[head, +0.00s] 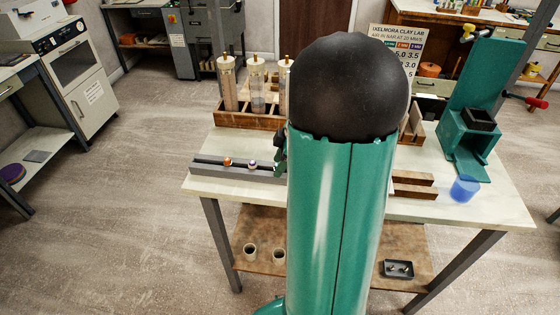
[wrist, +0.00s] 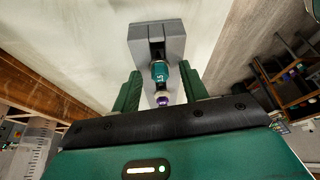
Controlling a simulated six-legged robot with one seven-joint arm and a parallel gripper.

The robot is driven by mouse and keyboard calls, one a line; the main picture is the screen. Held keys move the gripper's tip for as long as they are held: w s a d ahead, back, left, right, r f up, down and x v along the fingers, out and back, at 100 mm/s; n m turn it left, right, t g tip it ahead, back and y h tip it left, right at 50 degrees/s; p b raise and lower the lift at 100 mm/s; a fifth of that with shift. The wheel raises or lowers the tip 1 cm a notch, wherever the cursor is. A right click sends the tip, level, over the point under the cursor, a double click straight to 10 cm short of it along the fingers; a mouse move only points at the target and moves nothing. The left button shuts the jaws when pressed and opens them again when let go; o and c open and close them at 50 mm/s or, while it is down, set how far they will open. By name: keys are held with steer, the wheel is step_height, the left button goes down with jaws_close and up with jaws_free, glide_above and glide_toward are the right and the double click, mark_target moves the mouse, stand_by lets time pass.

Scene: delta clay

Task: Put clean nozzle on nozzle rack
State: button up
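The grey nozzle rack (head: 215,171) lies along the left of the table. A nozzle with an orange mark (head: 227,162) and one with a purple mark (head: 252,165) stand on it. In the wrist view, the rack (wrist: 172,42) extends under my gripper (wrist: 161,84). In the head view my arm hides most of the gripper. I cannot tell which nozzle is clean.
Clear cylinders stand in a wooden box (head: 236,118) behind the rack. A dark tray (head: 387,275) with small metal parts is on the lower shelf. The front right tabletop is clear.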

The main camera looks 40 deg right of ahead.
steer(key=v, duration=1.4)
steer(key=shift+s+f, duration=0.1)
steer(key=shift+f, duration=0.05)
